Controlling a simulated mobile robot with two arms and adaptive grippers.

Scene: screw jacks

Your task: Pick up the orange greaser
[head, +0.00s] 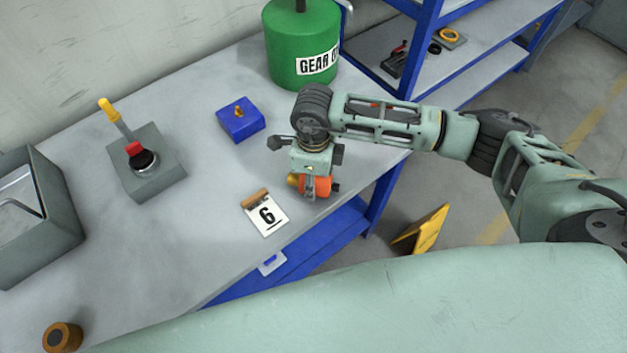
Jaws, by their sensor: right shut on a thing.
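The orange greaser (317,187) is at the right side of the grey table, near its front edge. It has an orange body and a yellow end that points left. My right gripper (315,184) comes down over it from above and is shut on it; the fingers hide part of it. I cannot tell whether the greaser touches the tabletop. My left gripper is not in view.
A number 6 card (266,214) lies just left of the greaser. A blue block (240,124), a green gear oil can (300,45) and a grey lever box (148,180) stand on the table (210,230). A blue shelf (470,70) stands behind.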

